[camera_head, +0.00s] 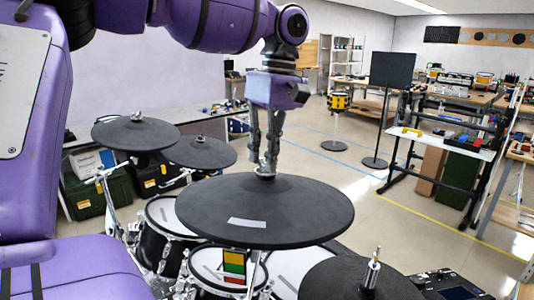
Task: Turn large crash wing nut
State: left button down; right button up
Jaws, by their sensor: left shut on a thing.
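The large crash cymbal pad (266,215) is a wide black disc in the middle of the view. Its wing nut sits at the disc's centre and is mostly hidden by my fingertips. My left gripper (266,170) points straight down from above the pad, with its fingers closed on the wing nut. My right gripper is not in view.
Two smaller black pads (135,134) (199,152) stand at the left. Another pad (360,280) with an upright metal post (372,268) is at the front right. White mesh drum pads (222,262) lie below the large cymbal. Open floor (350,195) is behind it to the right.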

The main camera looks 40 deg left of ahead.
pick_arm(q)
jog(key=n, duration=0.3)
jog(key=shift+w+r+n, duration=0.15)
jog(key=shift+r+n, duration=0.1)
jog(key=shift+n, duration=0.45)
jog(key=c, duration=1.9)
grip_release()
jog(key=shift+c, duration=0.2)
jog(key=shift+f, duration=0.15)
notch_tip(320, 180, up, 12)
jog(key=w, duration=0.2)
jog(key=shift+f, duration=0.15)
